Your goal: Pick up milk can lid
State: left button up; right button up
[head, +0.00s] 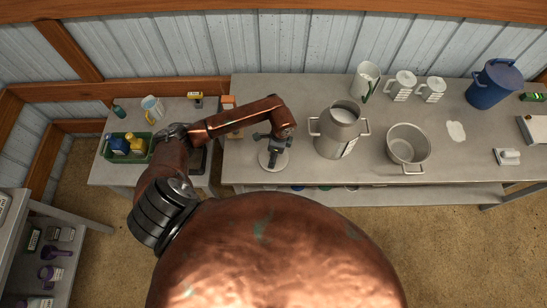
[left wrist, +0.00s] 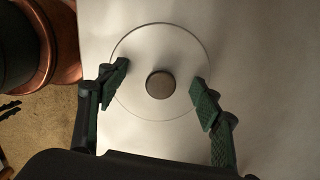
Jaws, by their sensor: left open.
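The milk can lid (head: 266,163) is a round, pale disc lying flat near the front left of the long table. In the left wrist view the lid (left wrist: 140,50) shows a thin rim and a dark round knob (left wrist: 159,85) at its middle. My left gripper (head: 274,150) is over the lid, pointing down. In the left wrist view its two green-padded fingers (left wrist: 160,82) are spread apart, one on each side of the knob, with nothing between them but the view of it. How high the fingertips are above the lid I cannot tell. My right gripper is not in view.
An open grey milk can (head: 340,130) stands right of the lid, then a metal pot (head: 408,145). A green crate (head: 126,148) with bottles is on the left table. The table's front edge is close.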

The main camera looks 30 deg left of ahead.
pick_arm(q)
jog(key=shift+s+a+f, duration=0.1)
jog(key=shift+s+f, duration=0.15)
jog(key=shift+f, duration=0.1)
grip_shut()
jog(key=shift+r, duration=0.1)
dwell(0.3)
jog(key=shift+w+r, duration=0.2)
jog(key=shift+r, duration=0.3)
jog(key=w+d+r, duration=0.1)
jog(key=d+r, duration=1.1)
jog(key=d, duration=0.2)
jog(key=shift+w+r, duration=0.15)
jog(key=shift+w, duration=0.1)
